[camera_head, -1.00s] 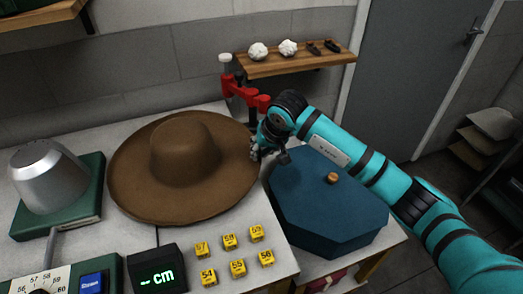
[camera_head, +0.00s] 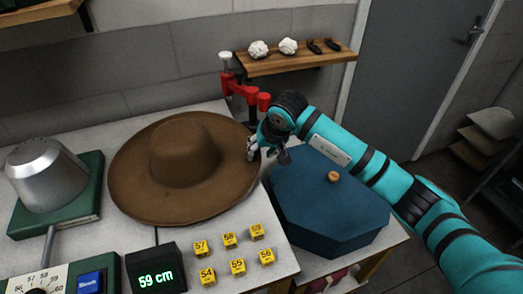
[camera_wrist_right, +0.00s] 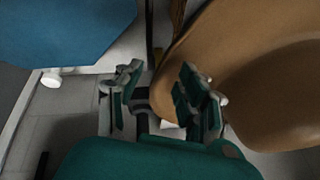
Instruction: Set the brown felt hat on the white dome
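The brown felt hat (camera_head: 182,162) lies crown up on the pale worktop. My right gripper (camera_head: 263,146) is at the right edge of its brim. In the right wrist view the two fingers of the right gripper (camera_wrist_right: 160,90) stand apart, with the brim edge of the brown hat (camera_wrist_right: 250,70) showing between and beyond them. I cannot tell whether they touch it. No clearly white dome shows; a silver-grey dome (camera_head: 47,172) stands on a green base left of the hat. My left gripper is out of view.
A blue eight-sided box (camera_head: 325,205) stands right of the hat, under my right arm. Several yellow numbered cubes (camera_head: 234,252) and a display (camera_head: 157,275) reading 59 cm are in front. A red clamp (camera_head: 245,92) is behind the brim, below a wooden shelf (camera_head: 290,65).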

